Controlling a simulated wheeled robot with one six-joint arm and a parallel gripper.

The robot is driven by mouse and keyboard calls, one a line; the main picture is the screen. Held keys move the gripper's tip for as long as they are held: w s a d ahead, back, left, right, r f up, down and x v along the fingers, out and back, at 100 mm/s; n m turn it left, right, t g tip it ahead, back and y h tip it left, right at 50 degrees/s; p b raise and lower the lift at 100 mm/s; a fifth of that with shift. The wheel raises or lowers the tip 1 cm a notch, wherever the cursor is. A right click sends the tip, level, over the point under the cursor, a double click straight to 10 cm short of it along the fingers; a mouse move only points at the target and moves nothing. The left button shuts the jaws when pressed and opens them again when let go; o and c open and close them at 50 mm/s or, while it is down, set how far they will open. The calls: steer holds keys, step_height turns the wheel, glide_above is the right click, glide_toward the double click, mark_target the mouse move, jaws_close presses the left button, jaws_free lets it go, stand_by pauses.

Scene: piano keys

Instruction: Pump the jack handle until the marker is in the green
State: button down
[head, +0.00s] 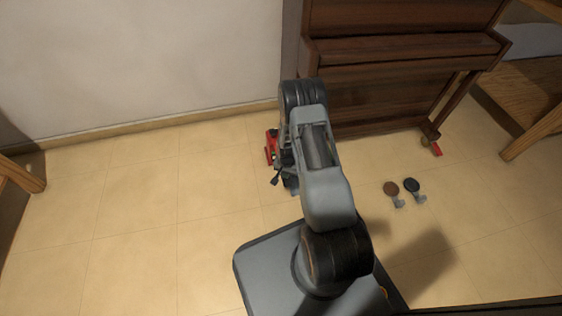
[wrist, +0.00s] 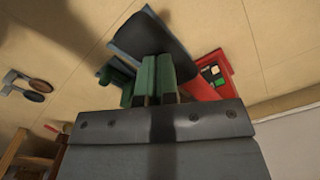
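A red jack (head: 270,147) stands on the floor at the piano's left front, largely hidden behind my arm in the head view. A dark lever-like part (head: 276,179) sticks out below it. In the wrist view the red jack (wrist: 230,72) is right of my gripper (wrist: 158,60). A dark panel on it carries small green, white and red patches (wrist: 212,75); I cannot make out where the marker stands. My gripper's green fingers are close together in front of a dark blue-edged part (wrist: 150,32). I cannot tell whether they hold anything.
The brown upright piano (head: 400,65) stands against the wall. A small red piece (head: 436,149) is by the piano's right leg. The tiled floor at left is clear.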

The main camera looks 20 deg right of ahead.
step_height(320, 180, down, 6)
steer(key=b, duration=0.3)
steer(key=shift+w+r, duration=0.1)
steer(key=shift+r, duration=0.1)
step_height(320, 180, up, 10)
steer(key=p, duration=0.7)
steer(key=shift+f, duration=0.3)
step_height(320, 180, down, 10)
steer(key=b, duration=0.8)
step_height(320, 180, up, 10)
steer(key=p, duration=0.7)
steer(key=shift+p, duration=0.4)
